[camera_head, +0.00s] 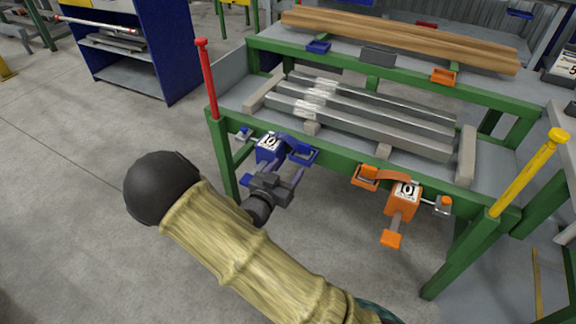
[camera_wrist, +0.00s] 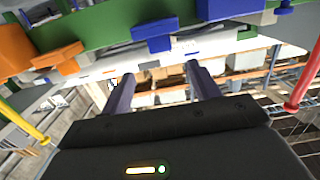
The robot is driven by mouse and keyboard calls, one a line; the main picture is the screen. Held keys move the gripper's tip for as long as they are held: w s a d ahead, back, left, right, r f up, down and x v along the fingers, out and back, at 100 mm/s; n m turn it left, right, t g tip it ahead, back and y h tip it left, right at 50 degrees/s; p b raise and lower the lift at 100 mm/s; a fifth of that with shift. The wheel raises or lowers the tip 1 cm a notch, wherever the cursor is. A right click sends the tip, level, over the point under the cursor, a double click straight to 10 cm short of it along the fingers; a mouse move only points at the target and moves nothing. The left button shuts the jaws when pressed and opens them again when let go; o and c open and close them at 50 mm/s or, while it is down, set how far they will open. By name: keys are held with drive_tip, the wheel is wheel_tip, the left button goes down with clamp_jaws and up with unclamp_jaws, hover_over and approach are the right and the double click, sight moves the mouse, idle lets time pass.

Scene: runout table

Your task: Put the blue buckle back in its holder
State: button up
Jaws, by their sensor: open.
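A blue box (camera_head: 268,150) with a white "10" label hangs on the near green rail. A blue strap-like arm (camera_head: 293,142) arches right from it to a blue bracket-like holder (camera_head: 304,157), which shows in the wrist view as a blue block (camera_wrist: 153,35) above the fingers. I cannot tell which blue part is the buckle; my gripper hides what lies below the box. My gripper (camera_head: 282,179) is just below and in front of these parts. In the wrist view its two fingers (camera_wrist: 160,72) are apart, with nothing seen between them.
An orange unit (camera_head: 403,197) hangs further right on the rail, with an orange bracket (camera_head: 366,177). Red (camera_head: 208,80) and yellow (camera_head: 531,177) posts stand at the corners. Steel bars (camera_head: 365,117) lie on the table. The floor at left is free.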

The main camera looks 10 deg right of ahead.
idle(0.4)
drive_tip(key=s+d+r+n+g+y, duration=0.2)
drive_tip(key=s+g+y, duration=0.3)
drive_tip(key=s, duration=0.5)
drive_tip(key=s+d+r+n+g+y, duration=0.3)
drive_tip(key=s+d+n+g+y, duration=0.2)
drive_tip(key=s, duration=0.5)
drive_tip(key=shift+r+g, duration=0.2)
drive_tip(key=shift+g, duration=0.5)
drive_tip(key=shift+c, duration=0.2)
